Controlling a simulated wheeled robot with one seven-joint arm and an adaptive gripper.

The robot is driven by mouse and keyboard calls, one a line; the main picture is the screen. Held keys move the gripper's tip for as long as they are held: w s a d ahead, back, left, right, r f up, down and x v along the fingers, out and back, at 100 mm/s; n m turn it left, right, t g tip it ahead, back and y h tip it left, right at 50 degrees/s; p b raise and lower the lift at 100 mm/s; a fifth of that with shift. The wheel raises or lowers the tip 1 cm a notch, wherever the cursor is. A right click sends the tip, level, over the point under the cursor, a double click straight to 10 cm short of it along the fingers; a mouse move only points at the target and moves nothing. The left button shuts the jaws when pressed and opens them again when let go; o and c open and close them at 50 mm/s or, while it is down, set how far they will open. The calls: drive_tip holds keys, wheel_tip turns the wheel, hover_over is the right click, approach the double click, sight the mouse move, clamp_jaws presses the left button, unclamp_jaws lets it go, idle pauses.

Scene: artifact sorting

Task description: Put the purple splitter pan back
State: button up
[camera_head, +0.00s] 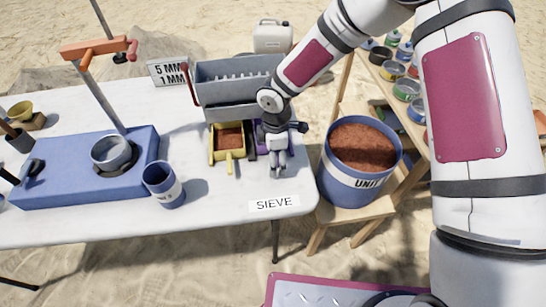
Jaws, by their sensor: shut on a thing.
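The purple splitter pan (259,136) is at the right front of the grey splitter (215,98), mostly hidden behind my gripper. My gripper (278,170) points down over the table and is shut on the pan's front part. A yellow pan (229,155) with reddish-brown soil sits beside it on the left, under the front of the splitter. What the purple pan holds, and whether it touches the table, is hidden.
A blue-banded bucket of soil (347,188) stands on a wooden stand (333,215) at the right. A SIEVE label (274,203) lies near the table's front edge. A blue-and-white cup (162,184) and blue base (60,180) are left. Shelves of tins (407,90) stand behind.

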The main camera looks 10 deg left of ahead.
drive_tip(key=o, duration=1.3)
drive_tip(key=shift+s+f, duration=0.1)
wheel_tip(320, 180, up, 12)
drive_tip(key=shift+r, duration=0.2)
drive_tip(key=shift+s+d, duration=0.1)
drive_tip(key=shift+d, duration=0.05)
